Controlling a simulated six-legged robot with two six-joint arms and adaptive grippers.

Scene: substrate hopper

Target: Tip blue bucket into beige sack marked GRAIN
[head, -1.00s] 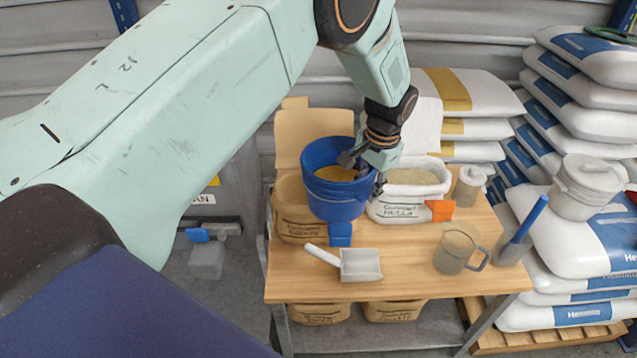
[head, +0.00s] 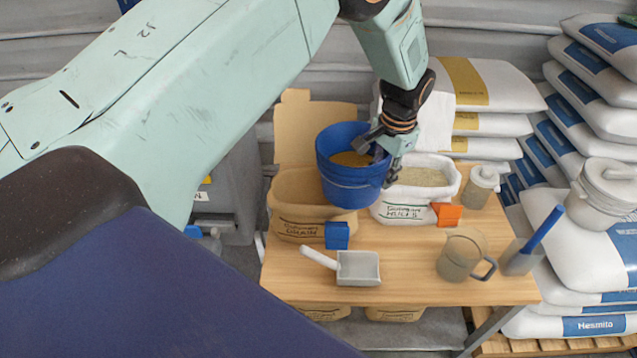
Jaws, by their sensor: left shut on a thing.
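The blue bucket (head: 350,183) holds yellow-brown grain and hangs nearly upright above the table. My left gripper (head: 383,150) is shut on the right side of its rim. The beige sack (head: 300,210), whose marking seems to read GRAIN, stands open on the table below and left of the bucket. The bucket overlaps the sack's right part and hides some of its mouth. My right gripper is not in view.
A white sack (head: 388,208) with pale contents stands right of the bucket. A blue block (head: 337,235), metal scoop (head: 358,268), clear jug (head: 460,256) and lidded jar (head: 482,187) are on the wooden table (head: 410,285). White bags (head: 600,70) are stacked at right.

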